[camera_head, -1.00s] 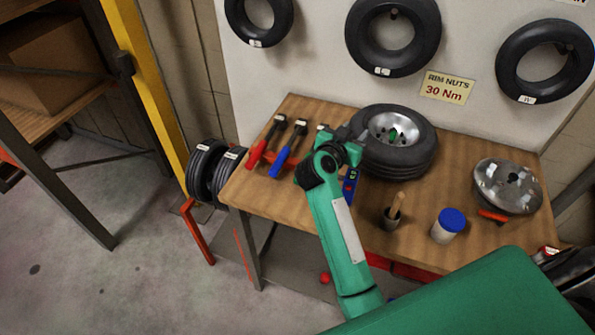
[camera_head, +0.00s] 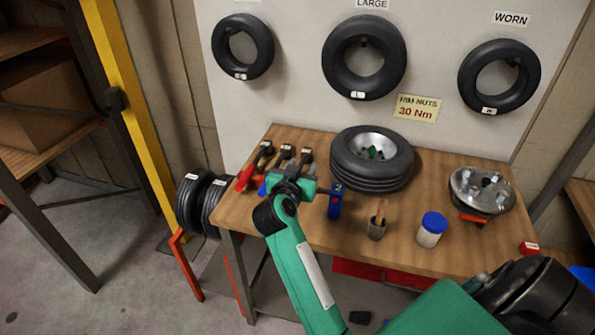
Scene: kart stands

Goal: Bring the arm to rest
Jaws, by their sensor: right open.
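My right arm comes up from the bottom right, green with a dark wrist. Its gripper (camera_head: 292,175) is over the left part of the wooden bench, pointing away from me, open. It overlaps the row of tools in the picture; I see nothing held in it, though the wrist partly hides the jaws. My left gripper is out of view.
On the bench (camera_head: 400,247) are a red-handled tool (camera_head: 245,179), a blue device (camera_head: 335,203), a wheel (camera_head: 372,160), a cup (camera_head: 377,229), a blue-lidded jar (camera_head: 432,229) and a metal hub (camera_head: 483,190). Tyres (camera_head: 190,200) stand left of it.

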